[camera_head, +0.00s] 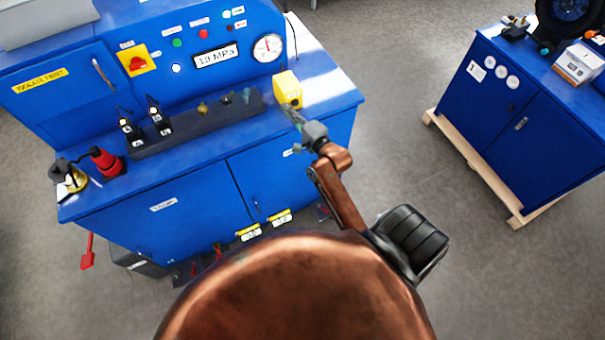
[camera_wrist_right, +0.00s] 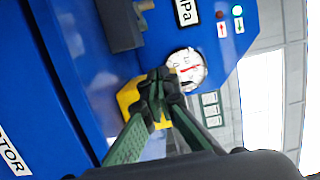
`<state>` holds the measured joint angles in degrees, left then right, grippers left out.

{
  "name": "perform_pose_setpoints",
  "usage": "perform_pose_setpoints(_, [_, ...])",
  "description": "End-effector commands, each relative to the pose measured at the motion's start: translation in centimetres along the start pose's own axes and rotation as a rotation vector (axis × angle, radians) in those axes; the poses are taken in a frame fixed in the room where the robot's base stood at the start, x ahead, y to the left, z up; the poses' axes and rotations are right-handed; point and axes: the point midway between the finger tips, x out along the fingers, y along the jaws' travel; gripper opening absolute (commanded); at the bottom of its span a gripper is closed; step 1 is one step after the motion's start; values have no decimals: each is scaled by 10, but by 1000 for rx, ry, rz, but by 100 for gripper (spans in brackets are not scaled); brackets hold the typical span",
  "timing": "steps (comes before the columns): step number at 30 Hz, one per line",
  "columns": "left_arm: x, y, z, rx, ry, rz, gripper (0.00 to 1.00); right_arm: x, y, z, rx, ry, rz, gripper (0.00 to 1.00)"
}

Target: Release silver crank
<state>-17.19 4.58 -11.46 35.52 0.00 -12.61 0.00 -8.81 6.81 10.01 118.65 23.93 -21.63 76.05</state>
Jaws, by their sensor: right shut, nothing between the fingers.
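My right gripper (camera_head: 291,112) reaches over the blue bench's right end, close to a yellow box (camera_head: 287,86) with dark marks. In the right wrist view its two green-sided fingers (camera_wrist_right: 157,82) meet at the tips, shut and empty. They cover part of the yellow box (camera_wrist_right: 127,97), and I cannot tell whether they touch it. I cannot clearly make out a silver crank in either view; it may be hidden behind the fingers. My left gripper is not in view.
A dark rail (camera_head: 190,128) holding black and brass fittings runs along the blue bench (camera_head: 185,172). A gauge (camera_head: 267,47) and pressure display (camera_head: 215,56) sit on the panel behind. A second blue cabinet (camera_head: 500,100) stands right, across open floor.

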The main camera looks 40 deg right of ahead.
Motion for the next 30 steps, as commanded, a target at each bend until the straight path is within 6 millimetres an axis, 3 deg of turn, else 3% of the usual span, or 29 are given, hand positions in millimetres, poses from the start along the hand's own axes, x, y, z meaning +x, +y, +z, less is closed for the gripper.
perform_pose_setpoints(13, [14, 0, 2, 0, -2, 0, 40, -87, 2, 0, -2, 1, 2, 0])
perform_pose_setpoints(30, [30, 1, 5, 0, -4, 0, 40, -75, 113, -1, -132, 1, 150, 0])
